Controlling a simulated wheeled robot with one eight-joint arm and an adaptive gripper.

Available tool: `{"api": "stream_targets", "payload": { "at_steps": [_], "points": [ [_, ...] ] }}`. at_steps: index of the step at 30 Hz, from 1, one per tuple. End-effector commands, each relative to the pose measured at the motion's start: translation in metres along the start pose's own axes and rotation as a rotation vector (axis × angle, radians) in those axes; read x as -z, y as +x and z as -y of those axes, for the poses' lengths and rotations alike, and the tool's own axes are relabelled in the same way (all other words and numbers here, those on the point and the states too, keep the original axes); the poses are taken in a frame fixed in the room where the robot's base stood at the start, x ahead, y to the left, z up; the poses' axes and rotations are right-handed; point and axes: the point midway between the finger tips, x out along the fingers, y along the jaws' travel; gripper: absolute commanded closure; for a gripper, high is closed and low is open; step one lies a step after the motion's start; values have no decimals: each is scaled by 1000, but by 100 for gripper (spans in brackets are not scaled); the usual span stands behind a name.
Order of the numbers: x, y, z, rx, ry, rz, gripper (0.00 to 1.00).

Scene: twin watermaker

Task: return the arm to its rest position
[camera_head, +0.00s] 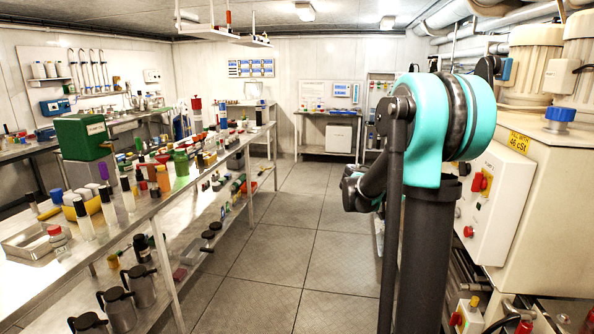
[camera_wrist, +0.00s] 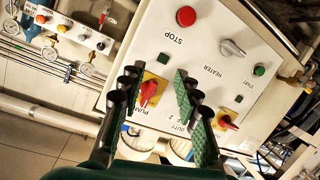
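My gripper (camera_wrist: 157,82) shows in the wrist view with its two green-padded fingers spread apart and nothing between them. It is in front of a white control panel (camera_wrist: 215,75), which appears upside down. A red-and-yellow pump switch (camera_wrist: 149,90) shows in the gap between the fingers, close to the left one. I cannot tell how far the fingertips are from it. In the head view my arm (camera_head: 425,130), dark with a teal joint, stands at the right in front of the same panel (camera_head: 493,205). The gripper itself cannot be made out there.
The panel also carries a red stop button (camera_wrist: 186,16), a heater knob (camera_wrist: 232,48) and a second red-and-yellow switch (camera_wrist: 228,122). Gauges and pipes (camera_wrist: 68,55) are at the upper left. A crowded workbench (camera_head: 150,215) lines the left; the tiled aisle (camera_head: 275,240) is clear.

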Motion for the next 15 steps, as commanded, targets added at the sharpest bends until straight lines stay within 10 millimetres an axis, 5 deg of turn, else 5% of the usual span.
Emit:
{"api": "stream_targets", "payload": {
  "at_steps": [8, 15],
  "points": [
    [-146, -23, -47, 430, -522, 366, 67],
    [-259, -86, -92, 926, -827, 511, 67]
  ]
}}
